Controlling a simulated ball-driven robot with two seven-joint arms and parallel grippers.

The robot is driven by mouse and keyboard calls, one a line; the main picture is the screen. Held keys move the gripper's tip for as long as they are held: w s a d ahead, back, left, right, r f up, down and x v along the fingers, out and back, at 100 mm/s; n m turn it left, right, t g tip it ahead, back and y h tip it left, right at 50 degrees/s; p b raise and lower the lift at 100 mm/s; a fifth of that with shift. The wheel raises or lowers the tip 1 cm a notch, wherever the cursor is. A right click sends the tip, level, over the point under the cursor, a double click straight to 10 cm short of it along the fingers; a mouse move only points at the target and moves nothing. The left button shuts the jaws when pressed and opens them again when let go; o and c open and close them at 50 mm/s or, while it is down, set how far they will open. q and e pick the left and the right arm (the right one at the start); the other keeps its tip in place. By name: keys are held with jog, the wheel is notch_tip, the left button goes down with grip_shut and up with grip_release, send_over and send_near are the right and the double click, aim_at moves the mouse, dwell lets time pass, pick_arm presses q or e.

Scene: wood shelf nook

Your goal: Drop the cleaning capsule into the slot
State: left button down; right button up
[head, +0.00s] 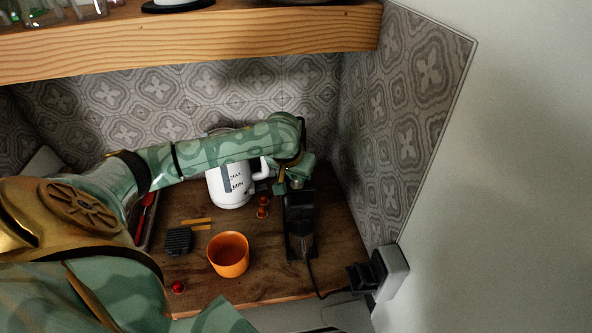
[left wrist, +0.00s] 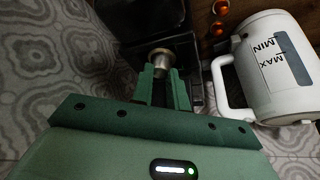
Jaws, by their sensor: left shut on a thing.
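My left gripper (head: 297,180) is over the rear top of the black coffee machine (head: 300,222) in the head view. In the left wrist view, its two green fingers (left wrist: 162,80) are shut on a small silvery-tan cleaning capsule (left wrist: 161,58). The capsule is at the fingertips, in front of the machine's dark body (left wrist: 145,22). Whether it touches the machine I cannot tell. The slot cannot be made out; the gripper covers that part of the machine in the head view. My right gripper is not in view.
A white kettle (head: 230,186) stands just left of the machine, with two copper-red capsules (head: 263,206) between them. An orange cup (head: 229,256), a dark ribbed block (head: 178,241) and a red ball (head: 178,287) lie further left. A tiled wall and wooden shelf (head: 200,42) hem the nook.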

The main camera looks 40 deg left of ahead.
pick_arm(q)
jog(key=c, duration=1.3)
grip_release()
jog(key=p+v, duration=0.5)
jog(key=v, duration=1.1)
jog(key=shift+r, duration=0.15)
